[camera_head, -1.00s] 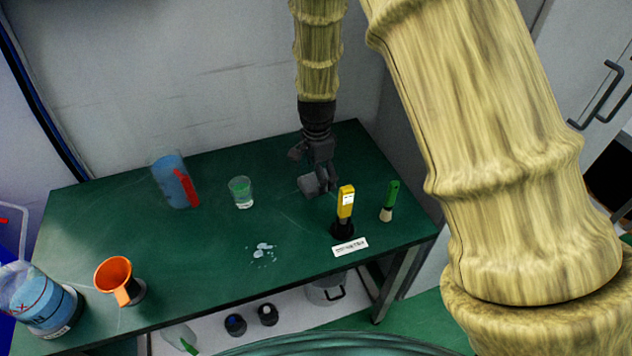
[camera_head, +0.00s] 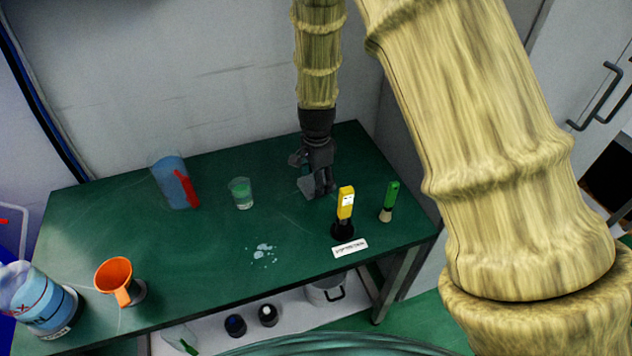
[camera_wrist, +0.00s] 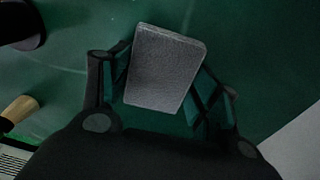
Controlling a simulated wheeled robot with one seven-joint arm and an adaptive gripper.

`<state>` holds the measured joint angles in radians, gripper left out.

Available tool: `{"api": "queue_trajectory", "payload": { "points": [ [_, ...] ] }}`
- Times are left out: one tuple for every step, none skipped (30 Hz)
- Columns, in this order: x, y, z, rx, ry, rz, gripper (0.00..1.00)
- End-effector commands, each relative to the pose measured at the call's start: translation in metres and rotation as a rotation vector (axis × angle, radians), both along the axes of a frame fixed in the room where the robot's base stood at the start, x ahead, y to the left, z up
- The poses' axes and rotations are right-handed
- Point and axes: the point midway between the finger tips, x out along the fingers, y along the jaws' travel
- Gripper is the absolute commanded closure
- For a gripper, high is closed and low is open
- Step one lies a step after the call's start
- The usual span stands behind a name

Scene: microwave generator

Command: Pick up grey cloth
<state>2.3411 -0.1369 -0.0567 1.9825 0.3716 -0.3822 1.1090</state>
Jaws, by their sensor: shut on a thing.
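The grey cloth (camera_wrist: 163,68) is a folded, textured rectangular pad between my gripper's two fingers in the wrist view. In the head view a small part of the cloth (camera_head: 306,187) shows at the left of the fingers, on or close to the green table top. My gripper (camera_head: 321,190) points down at the back right of the table and is shut on the cloth; its fingers also show in the wrist view (camera_wrist: 163,90). Whether the cloth touches the table I cannot tell.
On the green table (camera_head: 200,265), a yellow-handled tool (camera_head: 346,203) and green-handled brush (camera_head: 390,202) stand close in front of my gripper. A wall stands behind.

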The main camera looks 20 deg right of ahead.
Motion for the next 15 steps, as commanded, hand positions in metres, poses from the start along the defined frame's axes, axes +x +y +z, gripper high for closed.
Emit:
{"api": "queue_trajectory", "payload": {
  "points": [
    [0.0,0.0,0.001,0.0,0.0,0.0,0.53],
    [0.0,0.0,0.001,0.0,0.0,0.0,0.53],
    [0.0,0.0,0.003,0.0,0.0,0.0,0.53],
    [0.0,0.0,0.004,0.0,0.0,0.0,0.53],
    [0.0,0.0,0.006,0.0,0.0,0.0,0.53],
    [0.0,0.0,0.008,0.0,0.0,0.0,0.53],
    [0.0,0.0,0.011,0.0,0.0,0.0,0.53],
    [0.0,0.0,0.013,0.0,0.0,0.0,0.53],
    [0.0,0.0,0.017,0.0,0.0,0.0,0.53],
    [0.0,0.0,0.02,0.0,0.0,0.0,0.53],
    [0.0,0.0,0.023,0.0,0.0,0.0,0.53],
    [0.0,0.0,0.027,0.0,0.0,0.0,0.53],
    [0.0,0.0,0.03,0.0,0.0,0.0,0.53],
    [0.0,0.0,0.034,0.0,0.0,0.0,0.53],
    [0.0,0.0,0.038,0.0,0.0,0.0,0.53]
  ]
}}
